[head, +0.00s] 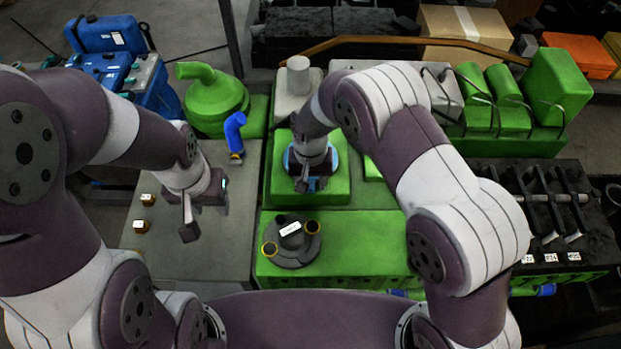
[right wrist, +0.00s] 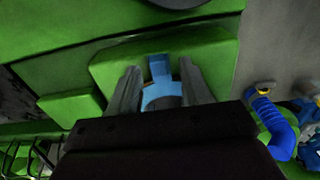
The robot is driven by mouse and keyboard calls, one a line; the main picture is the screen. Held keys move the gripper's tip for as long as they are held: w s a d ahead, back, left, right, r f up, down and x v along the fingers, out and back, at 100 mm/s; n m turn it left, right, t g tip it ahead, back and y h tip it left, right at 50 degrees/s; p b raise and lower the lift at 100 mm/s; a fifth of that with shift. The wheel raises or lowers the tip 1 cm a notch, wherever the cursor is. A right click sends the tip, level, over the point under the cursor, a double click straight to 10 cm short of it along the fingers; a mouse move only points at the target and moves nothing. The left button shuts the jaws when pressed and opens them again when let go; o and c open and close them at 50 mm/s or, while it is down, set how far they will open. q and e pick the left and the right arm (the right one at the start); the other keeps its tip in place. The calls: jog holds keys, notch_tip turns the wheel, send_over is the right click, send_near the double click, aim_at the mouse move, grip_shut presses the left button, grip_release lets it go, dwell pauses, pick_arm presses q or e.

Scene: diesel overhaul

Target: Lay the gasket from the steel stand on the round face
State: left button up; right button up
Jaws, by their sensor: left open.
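A light blue ring gasket (head: 334,160) lies on a raised green block (head: 338,190) in the head view, partly hidden under my right gripper. In the right wrist view the gasket's blue tab (right wrist: 160,68) and part of its ring show between the two fingers. My right gripper (head: 311,184) is open, with a gap on each side of the tab. The round face under the gasket is mostly hidden. A pale grey stand with a short cylinder (head: 298,75) stands behind the block; I cannot tell if it is the steel stand. My left gripper (head: 206,208) is open and empty over the grey table.
A blue elbow pipe (head: 235,132) and two small brass parts (head: 142,226) stand on the grey table (head: 165,255). Black rods lie at the right.

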notch_tip(320, 180, up, 13)
jog(key=b, duration=0.1)
jog(key=shift+f, duration=0.15)
dwell(0.7)
jog(key=s+d+n+t, duration=0.1)
jog(key=s+d, duration=1.3)
jog(key=d, duration=0.2)
jog(key=shift+s+d, duration=0.15)
jog(key=shift+d, duration=0.15)
